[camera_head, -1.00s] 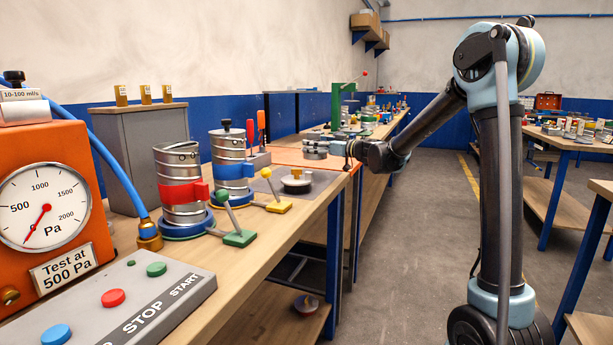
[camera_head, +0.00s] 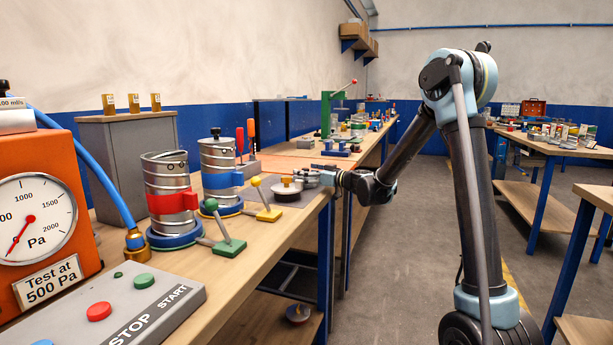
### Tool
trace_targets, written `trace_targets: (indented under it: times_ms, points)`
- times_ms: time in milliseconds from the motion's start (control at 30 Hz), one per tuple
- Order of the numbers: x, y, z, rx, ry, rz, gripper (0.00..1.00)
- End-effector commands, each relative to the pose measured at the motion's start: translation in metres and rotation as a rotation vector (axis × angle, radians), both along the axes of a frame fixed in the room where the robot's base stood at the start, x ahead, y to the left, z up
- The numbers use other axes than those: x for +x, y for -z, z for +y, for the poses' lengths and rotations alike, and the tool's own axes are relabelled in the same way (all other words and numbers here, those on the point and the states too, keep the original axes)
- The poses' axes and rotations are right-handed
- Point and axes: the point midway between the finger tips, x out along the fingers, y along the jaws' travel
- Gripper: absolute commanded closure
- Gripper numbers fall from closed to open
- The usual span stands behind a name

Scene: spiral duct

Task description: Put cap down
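A round grey cap (camera_head: 286,192) with a pale top lies on a dark grey mat (camera_head: 296,203) near the bench's right edge. My gripper (camera_head: 312,178) is low over the mat, just to the right of and slightly behind the cap. It points left along the bench. The fingers are small and blend together, so I cannot tell whether they are open, or whether they touch the cap. A metal duct with a blue clamp (camera_head: 221,180) has a lid with a black knob (camera_head: 215,132). A duct with a red clamp (camera_head: 172,202) stands open-topped in front of it.
A control box (camera_head: 120,305) and orange pressure gauge (camera_head: 45,225) fill the front left. Another round part (camera_head: 298,313) lies on the lower shelf.

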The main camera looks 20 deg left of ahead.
Motion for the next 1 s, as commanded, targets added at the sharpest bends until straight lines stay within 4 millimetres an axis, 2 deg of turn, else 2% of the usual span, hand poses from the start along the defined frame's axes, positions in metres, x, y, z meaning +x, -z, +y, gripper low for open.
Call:
trace_targets:
  times_ms: [67,100,633,767,1000]
  points:
    - [0.000,0.002,0.000,0.000,0.000,0.000,0.38]
    - [0.000,0.001,0.000,0.000,0.000,0.000,0.00]
    - [-0.001,-0.001,-0.004,0.000,0.001,0.000,0.00]
    - [-0.006,-0.001,-0.020,0.000,0.001,0.000,0.00]
    - [-0.021,-0.001,-0.064,0.000,0.003,0.000,0.00]
